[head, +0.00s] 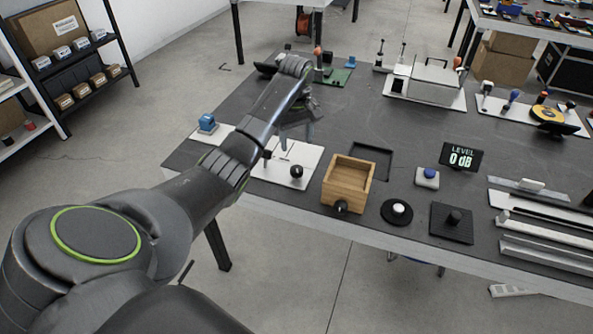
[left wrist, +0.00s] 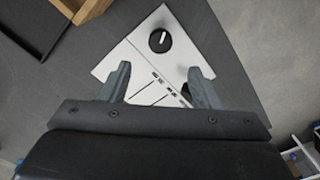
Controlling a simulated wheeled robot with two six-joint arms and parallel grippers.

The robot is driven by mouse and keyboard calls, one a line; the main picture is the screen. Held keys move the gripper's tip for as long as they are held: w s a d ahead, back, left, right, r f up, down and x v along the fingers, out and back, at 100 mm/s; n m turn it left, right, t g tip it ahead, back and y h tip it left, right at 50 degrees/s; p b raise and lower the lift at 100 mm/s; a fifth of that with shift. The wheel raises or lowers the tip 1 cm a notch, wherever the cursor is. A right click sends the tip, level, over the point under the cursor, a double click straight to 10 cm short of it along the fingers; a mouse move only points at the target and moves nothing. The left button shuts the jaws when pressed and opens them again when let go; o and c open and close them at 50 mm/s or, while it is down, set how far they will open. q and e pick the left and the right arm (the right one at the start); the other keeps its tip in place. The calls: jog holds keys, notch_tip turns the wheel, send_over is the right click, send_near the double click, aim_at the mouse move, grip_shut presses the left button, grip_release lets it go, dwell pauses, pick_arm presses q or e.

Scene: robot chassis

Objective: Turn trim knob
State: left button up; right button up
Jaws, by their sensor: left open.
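The trim knob appears to be the round black knob with a white pointer line in the left wrist view (left wrist: 160,40); it also shows in the head view (head: 296,171). It sits on a white panel (left wrist: 112,68) with thin dark slots and small markings. My left gripper (head: 297,137) hangs over this panel, pointing down. In the left wrist view its two fingers (left wrist: 160,70) are apart with nothing between them, and the knob lies beyond the fingertips, not touched. Part of the panel is hidden behind the fingers. My right gripper is not in view.
A wooden box (head: 347,184) stands right of the panel. Further right are a black disc with a white knob (head: 397,211), a blue button (head: 430,174) and a display (head: 461,157) reading "LEVEL 0 dB". A blue item (head: 207,124) stands at the table's left edge.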

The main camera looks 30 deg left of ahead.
aim_at(296, 168)
pick_arm(q)
notch_tip(296, 168, down, 10)
jog(key=shift+r, duration=0.1)
dwell(0.4)
jog(key=c, duration=1)
